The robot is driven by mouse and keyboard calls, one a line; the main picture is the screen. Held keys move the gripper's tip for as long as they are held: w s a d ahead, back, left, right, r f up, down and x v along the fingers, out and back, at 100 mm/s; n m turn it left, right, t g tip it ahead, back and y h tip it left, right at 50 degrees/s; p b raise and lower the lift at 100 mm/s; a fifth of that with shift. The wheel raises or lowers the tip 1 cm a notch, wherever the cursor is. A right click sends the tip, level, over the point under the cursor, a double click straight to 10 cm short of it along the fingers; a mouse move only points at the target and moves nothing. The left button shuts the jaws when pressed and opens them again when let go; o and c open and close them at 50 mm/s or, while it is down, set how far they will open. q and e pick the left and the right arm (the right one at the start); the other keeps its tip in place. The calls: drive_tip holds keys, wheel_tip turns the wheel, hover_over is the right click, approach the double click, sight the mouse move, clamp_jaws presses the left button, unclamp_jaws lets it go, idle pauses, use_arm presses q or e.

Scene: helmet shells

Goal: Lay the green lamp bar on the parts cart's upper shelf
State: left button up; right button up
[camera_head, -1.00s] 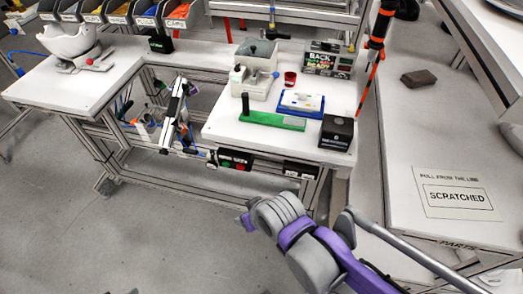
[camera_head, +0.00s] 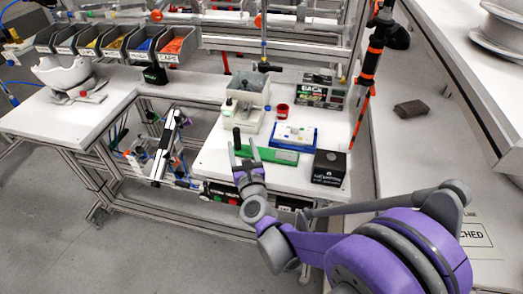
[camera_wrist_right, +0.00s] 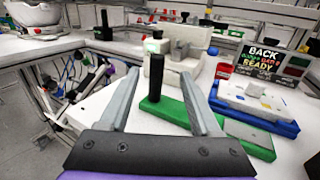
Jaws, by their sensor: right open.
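The green lamp bar (camera_head: 281,156) lies flat near the front of the white workbench, with an upright black post or handle at its left end. In the right wrist view the bar (camera_wrist_right: 168,109) runs left to right beyond my fingers. My right gripper (camera_head: 247,149) is open and empty at the bar's left end; its fingers appear on either side of the black post, and I cannot tell whether they touch it. In the wrist view the gripper (camera_wrist_right: 159,75) frames the post. A white raised shelf (camera_head: 462,40), possibly the cart's upper shelf, is at the right. My left gripper is out of view.
A blue tray (camera_head: 293,136) with a white part lies behind the bar. A black box (camera_head: 329,167) stands to its right, a red cup (camera_head: 282,111) and a grey bin (camera_head: 247,91) behind. A dark block (camera_head: 411,108) lies on the right-hand white surface.

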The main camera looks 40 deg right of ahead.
drive_tip(key=x, duration=0.6)
drive_tip(key=p+x, duration=0.1)
drive_tip(key=x, duration=0.3)
drive_tip(key=shift+w+a+f, duration=0.1)
drive_tip(key=shift+w+a, duration=0.05)
drive_tip(key=shift+a, duration=0.1)
drive_tip(key=shift+c, duration=0.7)
clamp_jaws()
idle(0.3)
